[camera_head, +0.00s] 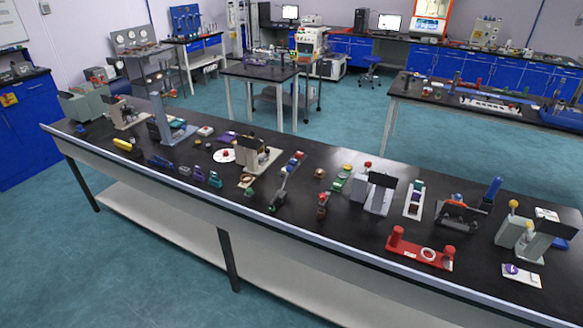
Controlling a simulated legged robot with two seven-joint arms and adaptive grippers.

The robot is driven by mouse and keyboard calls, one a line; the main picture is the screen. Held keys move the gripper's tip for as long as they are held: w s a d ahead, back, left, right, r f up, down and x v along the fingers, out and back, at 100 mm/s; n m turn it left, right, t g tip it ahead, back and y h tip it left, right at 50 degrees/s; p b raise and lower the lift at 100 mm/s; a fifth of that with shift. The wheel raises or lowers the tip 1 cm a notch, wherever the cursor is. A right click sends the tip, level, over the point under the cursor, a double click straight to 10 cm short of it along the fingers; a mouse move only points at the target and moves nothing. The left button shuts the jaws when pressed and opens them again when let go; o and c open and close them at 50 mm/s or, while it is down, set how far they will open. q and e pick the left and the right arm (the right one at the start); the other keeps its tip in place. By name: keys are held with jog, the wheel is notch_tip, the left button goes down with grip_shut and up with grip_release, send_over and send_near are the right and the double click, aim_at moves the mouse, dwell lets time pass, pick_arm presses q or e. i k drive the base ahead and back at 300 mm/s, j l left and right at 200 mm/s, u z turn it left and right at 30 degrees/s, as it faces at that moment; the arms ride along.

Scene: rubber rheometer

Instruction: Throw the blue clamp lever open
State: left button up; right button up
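A blue lever (492,188) stands up, tilted a little to the right, at the right part of the long black bench. It is beside a dark device with orange-red parts (461,213), and its lower end seems to join that device. The joint is too small to make out. Neither of my grippers shows in the head view.
The black bench (345,228) carries several small instruments. A red fixture (420,250) lies in front of the lever's device. A grey device with a yellow knob (513,228) stands to the right. Open teal floor (150,270) lies before the bench.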

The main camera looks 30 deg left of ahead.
aim_at(289, 169)
jog(key=i+j+z, duration=0.2)
jog(key=j, duration=1.5)
jog(key=j+z, duration=0.2)
jog(key=j, duration=1.45)
